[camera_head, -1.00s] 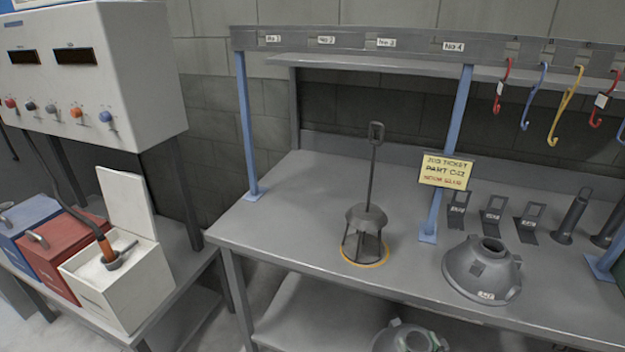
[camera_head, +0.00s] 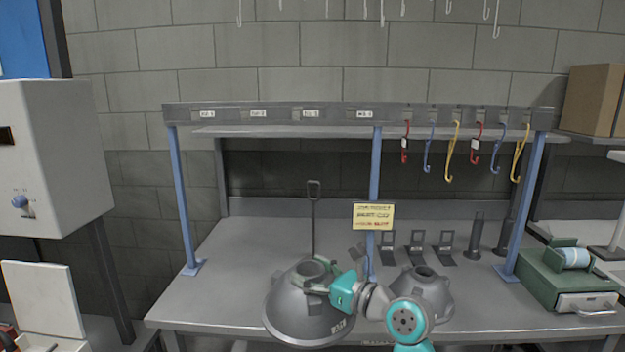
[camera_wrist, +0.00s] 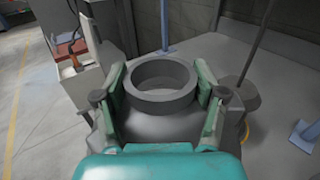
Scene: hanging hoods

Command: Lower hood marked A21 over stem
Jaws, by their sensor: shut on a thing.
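My gripper (camera_head: 322,279) is shut on the collar of a grey, bowl-shaped hood (camera_head: 290,312). In the wrist view my gripper (camera_wrist: 162,78) has one finger on each side of the hood's round collar (camera_wrist: 162,103). The hood's label (camera_head: 338,326) is too blurred to read. The stem (camera_head: 313,220) is a thin dark rod with a loop on top, rising behind the held hood in the head view. In the wrist view the stem (camera_wrist: 259,45) stands to the right, apart from the collar, on a grey base (camera_wrist: 240,94). The hood hides the base in the head view.
A second grey hood (camera_head: 436,296) sits on the bench (camera_head: 235,262) just right of the held one. Blue posts (camera_head: 181,200) carry a rail (camera_head: 270,114) with coloured hooks (camera_head: 451,150). A yellow ticket (camera_head: 373,216) hangs near the middle post. Bench left of the stem is clear.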

